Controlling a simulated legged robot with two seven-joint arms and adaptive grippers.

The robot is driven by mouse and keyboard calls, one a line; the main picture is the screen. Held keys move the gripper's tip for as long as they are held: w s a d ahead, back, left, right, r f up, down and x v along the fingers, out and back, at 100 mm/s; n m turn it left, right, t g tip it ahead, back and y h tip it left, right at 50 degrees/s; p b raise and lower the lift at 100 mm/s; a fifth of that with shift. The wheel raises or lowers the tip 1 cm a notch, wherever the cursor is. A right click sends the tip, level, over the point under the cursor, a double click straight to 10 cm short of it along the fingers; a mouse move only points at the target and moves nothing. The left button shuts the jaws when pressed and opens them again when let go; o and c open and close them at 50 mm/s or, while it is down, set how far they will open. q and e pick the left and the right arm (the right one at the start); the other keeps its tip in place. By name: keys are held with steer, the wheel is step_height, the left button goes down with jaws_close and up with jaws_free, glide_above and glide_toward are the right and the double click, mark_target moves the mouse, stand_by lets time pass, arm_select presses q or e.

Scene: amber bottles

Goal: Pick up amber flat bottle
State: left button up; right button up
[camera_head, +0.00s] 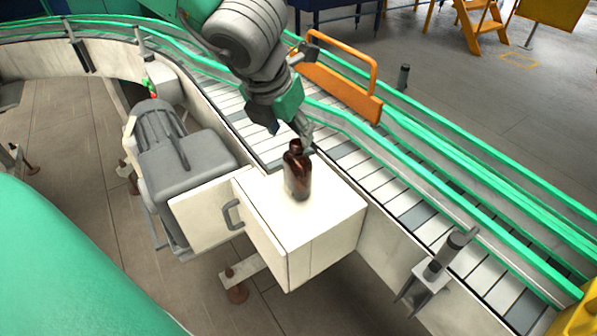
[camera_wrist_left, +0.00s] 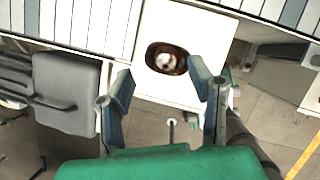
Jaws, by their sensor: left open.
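The amber flat bottle (camera_head: 297,175) stands upright on top of a white box-shaped cabinet (camera_head: 325,215) beside the conveyor. My left gripper (camera_head: 290,130) is just above and behind it in the head view, with its fingers apart and nothing between them that I can make out. In the left wrist view the bottle (camera_wrist_left: 167,58) is seen from above, its pale round top near the middle. There the open fingers of the left gripper (camera_wrist_left: 159,70) lie on either side of its near edge. My right gripper is not in view.
A slatted conveyor (camera_head: 400,200) with green rails runs behind the cabinet. A grey motor (camera_head: 180,150) sits left of the cabinet. An orange guard frame (camera_head: 340,80) stands on the conveyor behind my left arm. The cabinet top around the bottle is clear.

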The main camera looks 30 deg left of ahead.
mark_target(296, 142)
arm_select(q)
steer(key=x, duration=0.3)
steer(key=shift+d+f, duration=0.35)
steer(key=shift+f, duration=0.1)
steer(key=shift+w+f, duration=0.35)
steer(key=shift+f, duration=0.05)
steer(key=shift+s, duration=0.1)
steer(key=shift+r, duration=0.1)
jaws_close()
steer(key=shift+r, duration=0.1)
